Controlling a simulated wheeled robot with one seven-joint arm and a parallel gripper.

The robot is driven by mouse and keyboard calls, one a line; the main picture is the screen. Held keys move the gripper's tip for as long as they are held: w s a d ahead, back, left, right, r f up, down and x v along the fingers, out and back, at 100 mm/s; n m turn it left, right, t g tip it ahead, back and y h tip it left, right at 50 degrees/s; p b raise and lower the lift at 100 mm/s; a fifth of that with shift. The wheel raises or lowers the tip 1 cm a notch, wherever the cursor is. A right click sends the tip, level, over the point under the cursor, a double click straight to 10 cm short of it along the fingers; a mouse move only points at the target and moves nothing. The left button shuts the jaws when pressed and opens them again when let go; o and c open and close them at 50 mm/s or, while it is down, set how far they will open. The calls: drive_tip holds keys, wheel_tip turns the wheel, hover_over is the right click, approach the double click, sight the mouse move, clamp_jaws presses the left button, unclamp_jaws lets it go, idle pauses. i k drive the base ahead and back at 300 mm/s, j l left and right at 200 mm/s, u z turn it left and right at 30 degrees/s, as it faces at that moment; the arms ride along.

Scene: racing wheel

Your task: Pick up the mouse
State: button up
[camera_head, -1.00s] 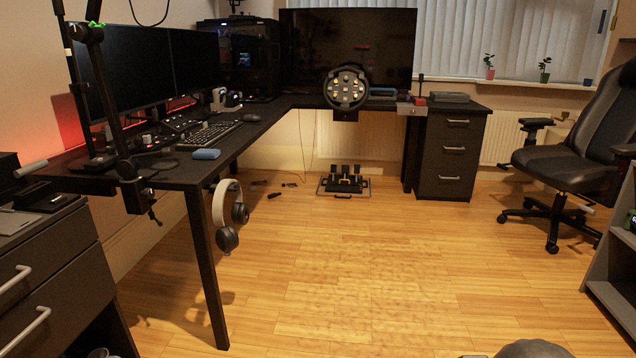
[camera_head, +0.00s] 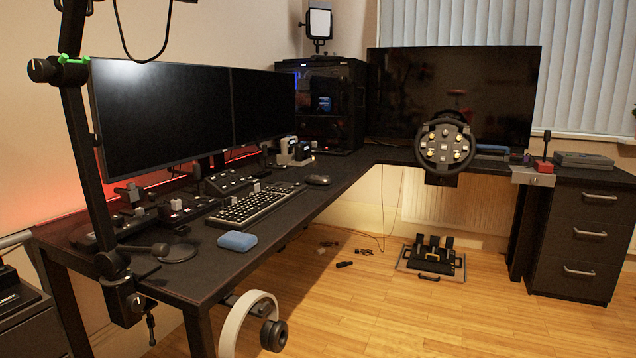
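The mouse (camera_head: 317,180) is small and dark. It lies on the black desk (camera_head: 290,228), just past the far right end of the keyboard (camera_head: 243,206) and near the desk's inner edge. It looks unobstructed from here. My gripper is not in view, so its state and its distance from the mouse do not show.
A boom arm (camera_head: 88,150) is clamped at the near left corner. Monitors (camera_head: 190,108) stand behind the keyboard. Pedals (camera_head: 432,258) sit on the otherwise mostly clear wooden floor.

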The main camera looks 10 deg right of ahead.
sight(321, 180)
drive_tip(key=i+l+u, duration=0.15)
drive_tip(key=i+l, duration=0.25)
drive_tip(key=i+l+u, duration=0.15)
drive_tip(key=i+l, duration=0.3)
drive_tip(key=i+l+u, duration=0.15)
drive_tip(key=i+l, duration=0.2)
drive_tip(key=l, duration=0.15)
drive_tip(key=i+l+u, duration=0.1)
drive_tip(key=i+l, duration=0.25)
drive_tip(key=l, duration=0.2)
